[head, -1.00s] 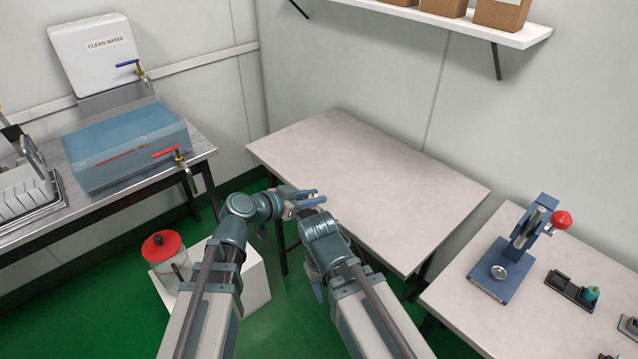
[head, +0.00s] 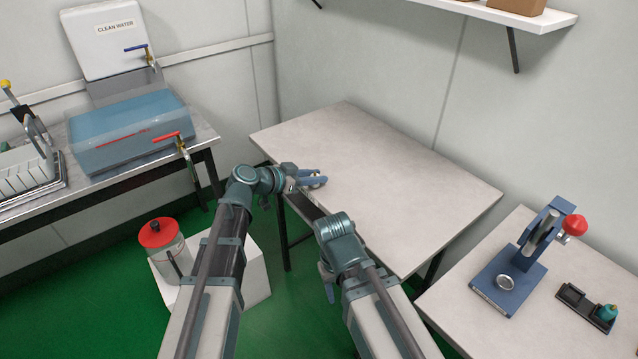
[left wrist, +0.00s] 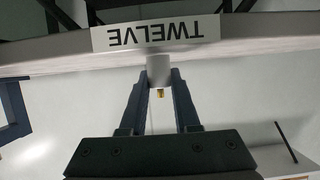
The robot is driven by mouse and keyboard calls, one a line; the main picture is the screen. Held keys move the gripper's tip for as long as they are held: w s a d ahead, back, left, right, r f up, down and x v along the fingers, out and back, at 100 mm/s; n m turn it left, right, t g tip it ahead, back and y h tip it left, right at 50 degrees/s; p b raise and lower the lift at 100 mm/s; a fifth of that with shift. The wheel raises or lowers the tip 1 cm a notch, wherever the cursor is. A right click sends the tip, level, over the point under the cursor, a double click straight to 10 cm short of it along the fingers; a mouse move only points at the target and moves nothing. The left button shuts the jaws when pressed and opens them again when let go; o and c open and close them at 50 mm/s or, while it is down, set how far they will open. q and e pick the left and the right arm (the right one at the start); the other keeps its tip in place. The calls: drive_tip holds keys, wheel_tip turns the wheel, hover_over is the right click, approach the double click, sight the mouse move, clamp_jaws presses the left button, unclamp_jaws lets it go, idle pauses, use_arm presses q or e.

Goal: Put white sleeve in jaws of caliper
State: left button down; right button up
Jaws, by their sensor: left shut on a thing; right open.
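My left gripper (head: 316,179) reaches out at the front left edge of the bare middle table. In the left wrist view its two dark fingers (left wrist: 159,88) are shut on a small pale cylinder (left wrist: 158,68), which looks like the white sleeve. A tiny brass-coloured bit shows between the fingers. In the head view the sleeve is too small to make out. My right gripper (head: 328,285) is lower and nearer, in front of the table edge, pointing down and open; its fingertips are hard to see. I cannot make out a caliper in any view.
The middle table (head: 390,185) is clear on top; the left wrist view shows a "TWELVE" label (left wrist: 156,33) upside down. A blue press (head: 515,265) stands on the right table beside a small dark holder (head: 578,300). A red-lidded jar (head: 163,245) stands on a white block at left.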

use_arm(q)
drive_tip(key=shift+f, duration=0.1)
drive_tip(key=shift+f, duration=0.1)
drive_tip(key=c, duration=1.1)
unclamp_jaws()
drive_tip(key=shift+f, duration=0.1)
drive_tip(key=o, duration=0.5)
drive_tip(key=shift+c, duration=0.2)
